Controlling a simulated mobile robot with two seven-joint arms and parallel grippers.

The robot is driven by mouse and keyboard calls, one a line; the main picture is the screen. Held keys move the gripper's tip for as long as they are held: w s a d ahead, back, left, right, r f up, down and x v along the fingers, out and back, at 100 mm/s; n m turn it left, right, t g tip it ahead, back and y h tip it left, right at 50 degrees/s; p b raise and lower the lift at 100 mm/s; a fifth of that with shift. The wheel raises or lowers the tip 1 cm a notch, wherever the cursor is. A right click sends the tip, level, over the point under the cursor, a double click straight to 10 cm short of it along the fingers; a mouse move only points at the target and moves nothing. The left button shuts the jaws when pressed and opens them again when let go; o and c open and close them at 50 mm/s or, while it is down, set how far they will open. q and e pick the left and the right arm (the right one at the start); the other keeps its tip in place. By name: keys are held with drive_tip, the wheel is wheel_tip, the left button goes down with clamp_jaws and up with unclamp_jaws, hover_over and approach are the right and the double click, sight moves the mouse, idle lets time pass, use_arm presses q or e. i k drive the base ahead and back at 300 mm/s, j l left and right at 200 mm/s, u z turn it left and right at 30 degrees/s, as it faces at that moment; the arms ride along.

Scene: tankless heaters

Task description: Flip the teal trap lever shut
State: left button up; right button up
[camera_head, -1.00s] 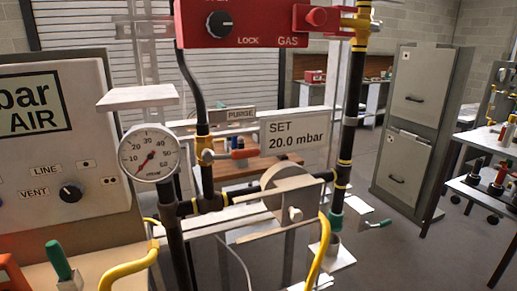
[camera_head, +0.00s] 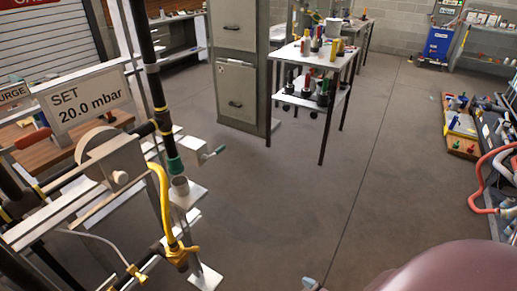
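The teal trap lever (camera_head: 215,154) is a small teal handle on a thin rod, sticking out to the right low on the pipe rig at left. Beside it, a teal fitting (camera_head: 174,166) sits at the lower end of the black vertical pipe, above a grey cup (camera_head: 180,185). The handle stands out sideways and tilts slightly upward. I cannot tell its exact linkage to the fitting. Neither gripper is recognisable in the head view, and nothing touches the lever.
A sign reading SET 20.0 mbar (camera_head: 86,102) and a yellow hose (camera_head: 163,205) are on the rig. A grey cabinet (camera_head: 237,85) stands behind. A tool table (camera_head: 305,53) is further right. A red hose (camera_head: 487,185) lies at far right. The middle floor is clear.

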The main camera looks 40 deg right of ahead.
sight(205, 157)
drive_tip(key=z, duration=0.75)
